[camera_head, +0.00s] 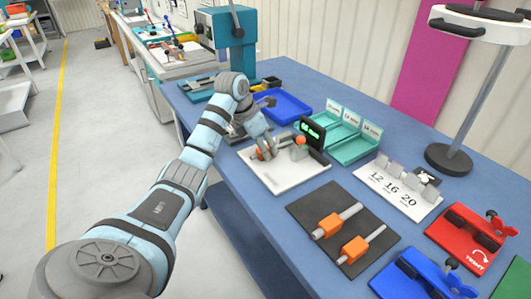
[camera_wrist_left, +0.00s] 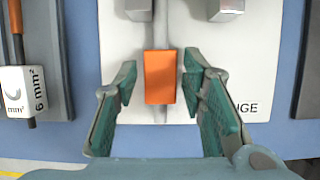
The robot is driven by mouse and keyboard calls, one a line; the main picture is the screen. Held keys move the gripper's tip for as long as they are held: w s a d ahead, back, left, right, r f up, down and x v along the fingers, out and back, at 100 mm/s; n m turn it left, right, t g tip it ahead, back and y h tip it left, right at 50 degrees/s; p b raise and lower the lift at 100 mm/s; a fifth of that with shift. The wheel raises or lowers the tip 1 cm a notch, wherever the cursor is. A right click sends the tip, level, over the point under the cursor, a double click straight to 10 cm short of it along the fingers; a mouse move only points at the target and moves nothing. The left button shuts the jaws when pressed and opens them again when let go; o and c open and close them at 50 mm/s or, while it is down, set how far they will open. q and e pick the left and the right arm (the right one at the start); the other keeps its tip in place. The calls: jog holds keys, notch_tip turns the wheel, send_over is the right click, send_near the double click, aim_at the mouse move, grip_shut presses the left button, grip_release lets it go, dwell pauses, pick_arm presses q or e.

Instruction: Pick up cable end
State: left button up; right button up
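The cable end, an orange block (camera_wrist_left: 160,77) on a thin grey rod, lies at a white plate lettered "UGE" in the left wrist view. My left gripper (camera_wrist_left: 163,108) is open, with one green-padded finger on each side of the block and gaps between. In the head view my left gripper (camera_head: 262,147) is low over the white plate (camera_head: 290,177), partly covering it. Two more orange blocks (camera_head: 329,225) (camera_head: 353,249) on grey rods lie on a dark mat (camera_head: 309,207). My right gripper is not in view.
A small dark display (camera_head: 313,131) with green digits stands behind the plate. Nearby are teal trays (camera_head: 352,148), a blue tray (camera_head: 290,106), a plate marked 12, 16, 20 (camera_head: 395,196), a lamp (camera_head: 449,158), and red (camera_head: 463,240) and blue (camera_head: 415,280) tools.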

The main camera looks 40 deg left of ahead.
pick_arm(q)
grip_shut()
jog(key=shift+r, duration=0.1)
